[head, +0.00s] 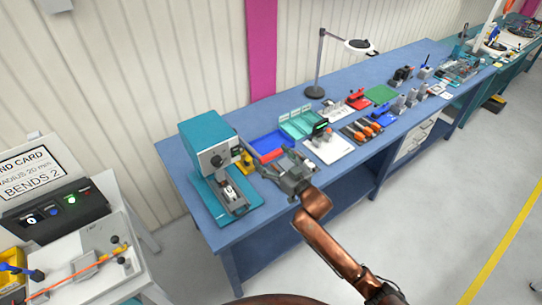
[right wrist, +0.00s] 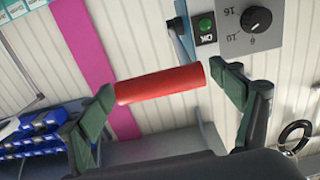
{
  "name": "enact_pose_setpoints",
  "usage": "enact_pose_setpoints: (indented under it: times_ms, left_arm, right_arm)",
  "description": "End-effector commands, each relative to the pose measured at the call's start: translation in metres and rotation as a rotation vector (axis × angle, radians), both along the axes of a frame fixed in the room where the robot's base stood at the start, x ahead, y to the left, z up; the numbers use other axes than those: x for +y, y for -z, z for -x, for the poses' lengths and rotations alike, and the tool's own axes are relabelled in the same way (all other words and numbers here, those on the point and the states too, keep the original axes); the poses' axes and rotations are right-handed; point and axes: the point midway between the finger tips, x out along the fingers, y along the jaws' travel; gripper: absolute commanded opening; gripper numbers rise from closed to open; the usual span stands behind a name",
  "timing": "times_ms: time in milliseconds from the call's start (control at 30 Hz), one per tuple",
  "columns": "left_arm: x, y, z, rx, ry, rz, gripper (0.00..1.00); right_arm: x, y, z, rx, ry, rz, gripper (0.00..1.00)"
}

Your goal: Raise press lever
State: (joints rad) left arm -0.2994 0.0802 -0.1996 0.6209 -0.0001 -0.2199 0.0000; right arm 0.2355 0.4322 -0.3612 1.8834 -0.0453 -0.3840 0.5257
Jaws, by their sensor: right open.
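The press (head: 207,140) is a teal and grey machine at the left end of the blue bench. Its grey panel (right wrist: 250,25) with a black dial and a green OK button shows at the top of the right wrist view. In the head view my right gripper (head: 276,168) is open just right of the press. My left gripper is out of view.
The blue bench (head: 185,172) carries a blue tray (head: 262,142), a green rack (head: 300,121), a lamp (head: 316,91) and several small tools to the right. A separate station with a dark control box (head: 60,207) stands at left.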

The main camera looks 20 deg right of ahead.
Motion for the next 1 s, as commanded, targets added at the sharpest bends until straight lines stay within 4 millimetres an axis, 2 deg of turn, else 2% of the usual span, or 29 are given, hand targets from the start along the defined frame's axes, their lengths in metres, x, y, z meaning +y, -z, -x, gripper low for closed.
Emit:
enact_pose_setpoints:
  times_ms: [67,900,1000]
  left_arm:
    - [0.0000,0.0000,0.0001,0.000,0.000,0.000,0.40]
    - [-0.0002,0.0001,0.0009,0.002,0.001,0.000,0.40]
    - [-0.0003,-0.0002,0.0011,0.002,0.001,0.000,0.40]
  right_arm:
    - [-0.0001,0.0000,0.0002,0.000,0.000,0.000,0.83]
    - [-0.0006,-0.0002,0.0002,0.000,0.001,0.001,0.26]
    - [-0.0004,-0.0005,0.0001,0.000,0.000,0.001,0.24]
